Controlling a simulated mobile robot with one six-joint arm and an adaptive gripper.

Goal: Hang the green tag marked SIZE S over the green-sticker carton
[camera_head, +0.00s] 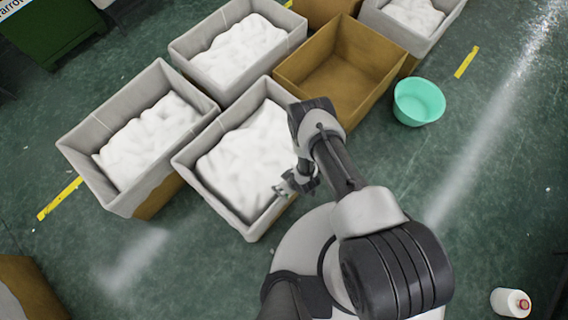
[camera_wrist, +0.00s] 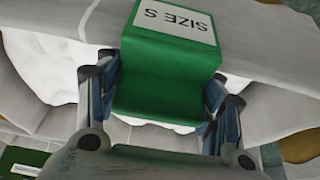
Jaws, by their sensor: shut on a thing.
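The green tag marked SIZE S (camera_wrist: 165,80) fills the middle of the wrist view, its white label upside down there. My gripper (camera_wrist: 160,98) is shut on it, one finger at each side. In the head view my gripper (camera_head: 281,190) is at the right side of the near lined carton (camera_head: 252,232), by its rim. The tag is not discernible in the head view. In the wrist view a pale carton wall (camera_wrist: 270,48) passes behind the tag; I cannot tell whether they touch. No green sticker can be made out on any carton.
Other lined cartons with white contents stand to the left (camera_head: 120,205) and behind (camera_head: 225,95). An empty brown carton (camera_head: 345,75) is beside them.

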